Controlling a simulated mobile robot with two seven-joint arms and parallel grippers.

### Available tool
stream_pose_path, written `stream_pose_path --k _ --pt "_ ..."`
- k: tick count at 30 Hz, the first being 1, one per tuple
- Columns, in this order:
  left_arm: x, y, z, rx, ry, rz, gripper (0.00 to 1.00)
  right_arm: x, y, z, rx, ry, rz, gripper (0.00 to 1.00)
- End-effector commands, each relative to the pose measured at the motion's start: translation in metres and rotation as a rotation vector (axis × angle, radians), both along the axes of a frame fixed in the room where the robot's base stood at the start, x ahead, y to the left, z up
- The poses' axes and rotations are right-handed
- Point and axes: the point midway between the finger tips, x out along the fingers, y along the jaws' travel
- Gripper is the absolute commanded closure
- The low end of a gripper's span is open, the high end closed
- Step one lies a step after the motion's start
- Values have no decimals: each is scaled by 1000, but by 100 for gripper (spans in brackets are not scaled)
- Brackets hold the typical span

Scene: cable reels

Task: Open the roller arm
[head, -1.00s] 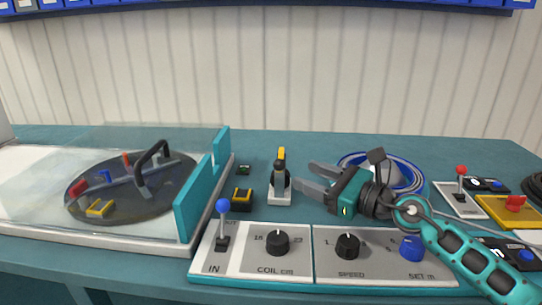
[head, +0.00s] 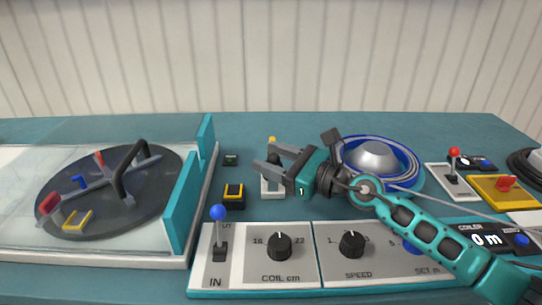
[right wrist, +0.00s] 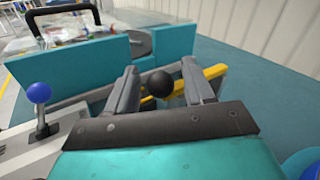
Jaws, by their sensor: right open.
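The roller arm unit stands behind the control panel in the head view, with a white base (head: 272,190), dark upright and yellow tip (head: 272,140). My right gripper (head: 267,158) is in front of its upper part and hides much of it. In the right wrist view a black ball knob (right wrist: 159,84) shows between the two open fingers (right wrist: 160,74), with a yellow bar (right wrist: 213,72) behind the right finger. I cannot tell whether the fingers touch the knob. My left gripper is not in view.
A control panel (head: 305,238) with a blue-knobbed lever (head: 218,213) lies in front. A turntable (head: 110,195) under a clear cover with a teal edge (head: 183,225) is left. A blue-rimmed reel (head: 378,157) sits behind my right arm. A red-knobbed lever (head: 454,153) is right.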

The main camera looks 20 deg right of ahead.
Motion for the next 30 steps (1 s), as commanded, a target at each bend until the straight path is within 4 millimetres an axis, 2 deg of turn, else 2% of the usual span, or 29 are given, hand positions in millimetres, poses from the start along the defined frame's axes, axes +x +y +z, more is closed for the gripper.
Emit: stream_pose_path --k 2,18,30 --pt "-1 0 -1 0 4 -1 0 0 0 0 0 0 0 48" --pt "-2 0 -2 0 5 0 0 0 0 0 0 0 0 98" --pt "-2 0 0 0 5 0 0 0 0 1 1 2 1 100"
